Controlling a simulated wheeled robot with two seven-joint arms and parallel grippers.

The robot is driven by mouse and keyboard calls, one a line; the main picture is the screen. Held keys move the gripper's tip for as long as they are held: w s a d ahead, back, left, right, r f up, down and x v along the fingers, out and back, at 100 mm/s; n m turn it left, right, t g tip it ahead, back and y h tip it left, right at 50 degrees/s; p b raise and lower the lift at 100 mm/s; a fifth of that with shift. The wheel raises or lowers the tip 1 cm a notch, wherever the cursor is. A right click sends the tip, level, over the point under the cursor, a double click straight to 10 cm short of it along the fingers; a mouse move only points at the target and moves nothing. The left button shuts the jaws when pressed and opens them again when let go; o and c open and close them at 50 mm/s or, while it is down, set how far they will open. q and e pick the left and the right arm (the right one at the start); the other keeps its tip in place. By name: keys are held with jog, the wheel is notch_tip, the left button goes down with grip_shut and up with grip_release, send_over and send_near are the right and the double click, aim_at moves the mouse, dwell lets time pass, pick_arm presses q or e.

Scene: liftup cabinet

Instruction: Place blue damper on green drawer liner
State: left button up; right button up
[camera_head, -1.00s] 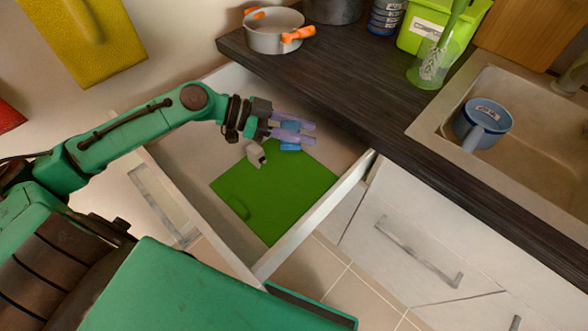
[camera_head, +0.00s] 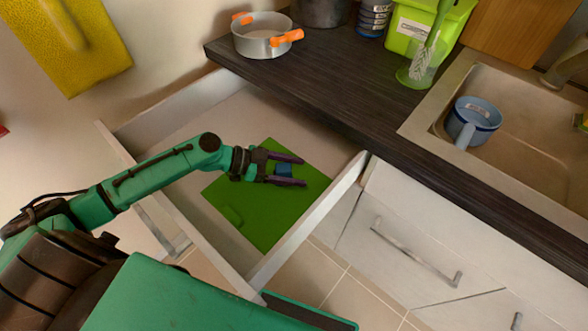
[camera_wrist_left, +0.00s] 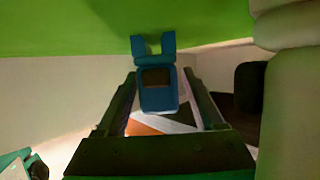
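The blue damper (camera_head: 284,170) is between the two fingers of my left gripper (camera_head: 287,171), over the upper right part of the green drawer liner (camera_head: 262,220). In the left wrist view the damper (camera_wrist_left: 158,90) sits between the fingers with a small gap on each side, so the gripper looks open around it. Its two prongs overlap the green liner (camera_wrist_left: 90,25) in that view. I cannot tell whether its underside touches the liner. The liner lies flat in the open drawer. My right gripper is not in view.
The drawer's front wall (camera_head: 310,222) and the dark countertop (camera_head: 330,100) bound the space. A pot with orange handles (camera_head: 262,38), a green bin (camera_head: 412,32) and a sink holding a blue mug (camera_head: 472,122) are on the counter side.

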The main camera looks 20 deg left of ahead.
pick_arm(q)
jog(key=shift+r, duration=0.1)
jog(key=shift+a, duration=0.2)
jog(key=p+v, duration=0.2)
jog(key=v, duration=0.9)
jog(key=shift+s+d, duration=0.1)
jog(key=shift+s+a+r, duration=0.1)
jog(key=shift+s+a, duration=0.05)
jog(key=shift+a, duration=0.15)
